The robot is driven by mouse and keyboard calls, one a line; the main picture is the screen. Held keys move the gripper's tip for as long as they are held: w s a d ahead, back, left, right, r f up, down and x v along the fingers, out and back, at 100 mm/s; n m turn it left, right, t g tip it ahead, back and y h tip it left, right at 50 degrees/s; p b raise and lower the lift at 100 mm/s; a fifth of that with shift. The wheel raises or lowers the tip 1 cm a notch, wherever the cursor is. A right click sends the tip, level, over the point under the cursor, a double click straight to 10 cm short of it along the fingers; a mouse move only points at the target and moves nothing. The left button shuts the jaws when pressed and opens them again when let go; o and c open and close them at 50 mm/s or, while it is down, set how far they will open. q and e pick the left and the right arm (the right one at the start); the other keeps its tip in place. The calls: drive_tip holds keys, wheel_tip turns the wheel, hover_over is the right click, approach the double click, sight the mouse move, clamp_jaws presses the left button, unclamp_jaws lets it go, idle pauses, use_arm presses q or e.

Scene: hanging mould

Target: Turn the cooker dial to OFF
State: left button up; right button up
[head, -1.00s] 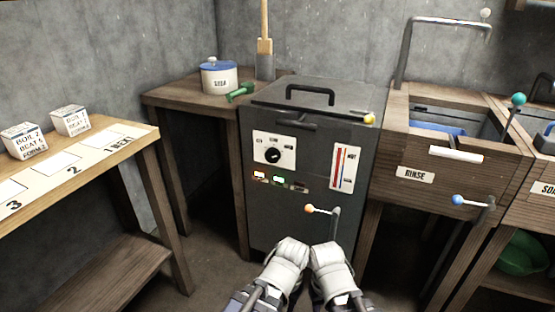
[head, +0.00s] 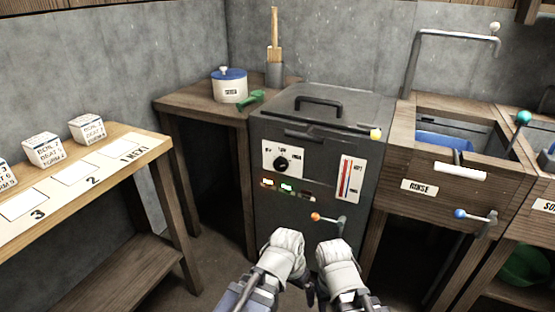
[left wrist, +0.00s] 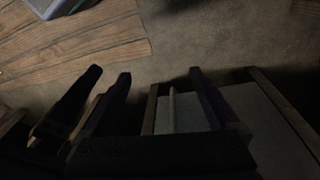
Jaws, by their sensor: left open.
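The cooker (head: 345,125) is a dark grey box with a lid handle on top. Its black dial (head: 282,164) sits on a white plate on the upper left front, with small labels around it. The dial's pointer is too small to read surely. My left gripper (head: 284,256) is open, low in front of the cooker and apart from the dial. Its dark fingers show spread in the left wrist view (left wrist: 160,85), with nothing seen between them. My right gripper (head: 342,268) is beside it; its jaws cannot be made out.
Below the dial is a row of lamps (head: 287,188), the middle one glowing greenish white. A lever with an orange knob (head: 315,217) sticks out low on the front. The rinse basin (head: 455,185) stands right, a bench with white boxes (head: 43,149) left.

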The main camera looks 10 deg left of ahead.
sight(279, 166)
use_arm(q)
drive_tip(key=w+d+r+m+t+h+b, duration=0.1)
drive_tip(key=w+r+t+h, duration=0.35)
drive_tip(key=w, duration=0.35)
drive_tip(key=w+d+r+m+t+h+b, duration=0.1)
drive_tip(key=w+d+r+t+h+b, duration=0.15)
drive_tip(key=w+r, duration=0.35)
drive_tip(key=w+a+r+n+t+y, duration=0.2)
drive_tip(key=w+a+r+t, duration=0.25)
drive_tip(key=a, duration=0.35)
drive_tip(key=w+a+r+n+t+y, duration=0.2)
drive_tip(key=w+a+r+n+t, duration=0.25)
drive_tip(key=a, duration=0.45)
drive_tip(key=shift+m+t, duration=0.3)
drive_tip(key=shift+m, duration=0.65)
drive_tip(key=shift+f+x, duration=0.15)
drive_tip(key=shift+x, duration=1.35)
drive_tip(key=shift+f+x, duration=0.15)
drive_tip(key=shift+x, duration=1.4)
drive_tip(key=shift+f+x, duration=0.2)
drive_tip(key=shift+x, duration=1.3)
drive_tip(key=shift+d, duration=0.15)
drive_tip(key=c, duration=1.4)
